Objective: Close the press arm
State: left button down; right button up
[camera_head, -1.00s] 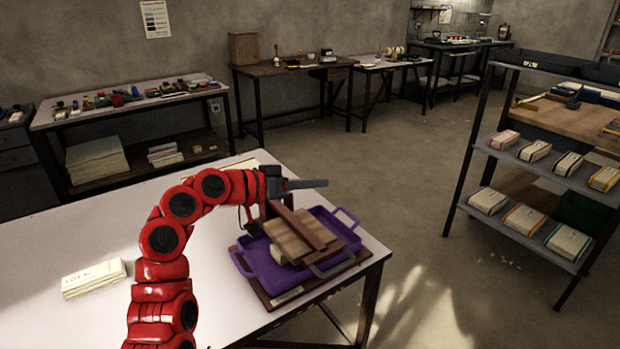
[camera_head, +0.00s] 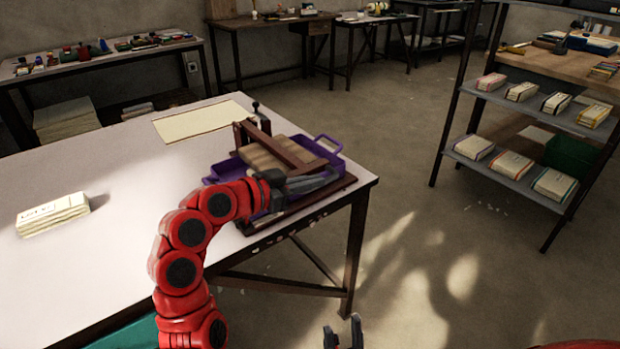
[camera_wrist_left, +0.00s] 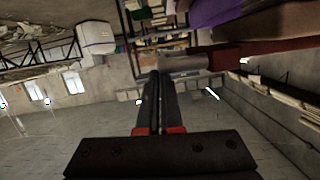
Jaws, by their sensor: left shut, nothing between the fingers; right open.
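The press stands at the table's right corner. Its brown arm bar (camera_head: 292,148) lies across a light wooden block (camera_head: 265,155), within a purple tray (camera_head: 327,147) on a dark brown base (camera_head: 335,187). My left gripper (camera_head: 318,182) is at the near side of the press, its fingers pointing right along the tray. Its fingers (camera_wrist_left: 155,80) are together and empty in the left wrist view. A grey metal bar (camera_wrist_left: 187,62) shows beside the fingertips there; contact is unclear. My right gripper (camera_head: 343,334) is open and empty at the bottom edge, below the table.
A white block with lettering (camera_head: 53,214) and a cream sheet (camera_head: 205,121) lie on the white table (camera_head: 125,185). A shelf rack (camera_head: 510,170) with several boxed stacks stands at the right. The floor between is clear.

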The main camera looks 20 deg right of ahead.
pick_arm(q)
jog(key=shift+f, duration=0.45)
